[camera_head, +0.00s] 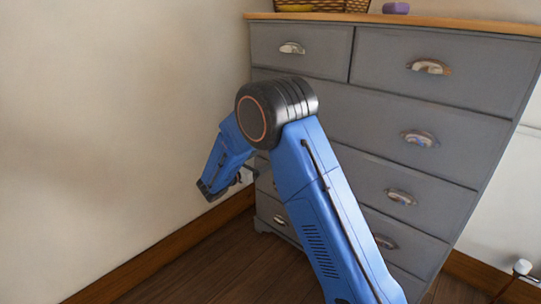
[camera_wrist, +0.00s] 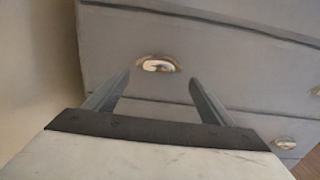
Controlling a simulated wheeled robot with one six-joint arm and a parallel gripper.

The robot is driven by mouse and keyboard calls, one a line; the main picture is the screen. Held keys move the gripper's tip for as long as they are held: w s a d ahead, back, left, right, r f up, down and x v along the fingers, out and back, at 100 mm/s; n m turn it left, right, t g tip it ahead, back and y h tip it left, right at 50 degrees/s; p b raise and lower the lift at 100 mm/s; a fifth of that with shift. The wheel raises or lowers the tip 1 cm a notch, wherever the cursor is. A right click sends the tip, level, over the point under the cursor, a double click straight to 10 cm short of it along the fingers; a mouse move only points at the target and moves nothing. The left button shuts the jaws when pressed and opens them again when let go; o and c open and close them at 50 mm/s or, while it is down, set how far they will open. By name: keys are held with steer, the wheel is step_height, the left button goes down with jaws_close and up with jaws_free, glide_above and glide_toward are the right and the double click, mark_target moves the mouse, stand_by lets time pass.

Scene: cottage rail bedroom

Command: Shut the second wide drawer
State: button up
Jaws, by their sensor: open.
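The grey dresser (camera_head: 455,120) has two small drawers on top and wide drawers below, each with metal cup handles. The second wide drawer (camera_head: 440,207) shows its right handle (camera_head: 401,196); my arm hides much of its left part. I cannot tell how far it stands out. My gripper (camera_wrist: 160,78) is open and empty. In the wrist view its fingers point at a drawer front, with a cup handle (camera_wrist: 158,64) just beyond and between the tips. Contact is not clear, nor which drawer this is. In the head view my gripper is mostly hidden behind my arm.
A bare cream wall (camera_head: 120,110) with a wooden skirting board (camera_head: 160,262) runs close on the left. A wicker basket (camera_head: 325,5) and a purple object (camera_head: 396,8) sit on the dresser top. Dark wooden floor (camera_head: 225,265) is free in front.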

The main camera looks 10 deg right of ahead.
steer(key=v, duration=0.8)
steer(key=shift+d, duration=0.1)
steer(key=s+d+r+m+g+y, duration=0.1)
steer(key=s+d+r+m+g, duration=0.25)
steer(key=s+d, duration=0.35)
steer(key=s+d+r+m+g+y, duration=0.2)
steer(key=s+d+m, duration=0.2)
steer(key=s+d, duration=0.35)
steer(key=s+d+r+m+g+y, duration=0.1)
steer(key=s+d+r+m+g, duration=0.25)
steer(key=s+d, duration=0.35)
steer(key=s+a+m+t+y, duration=0.1)
steer(key=s+m+y, duration=0.4)
steer(key=s, duration=0.8)
steer(key=s+a+f+m+t+y, duration=0.1)
steer(key=s+a+m+t+y, duration=0.1)
steer(key=s+m+y, duration=0.3)
steer(key=shift+s+a+m+y, duration=0.35)
steer(key=shift+s+m, duration=1.75)
steer(key=shift+s, duration=2.6)
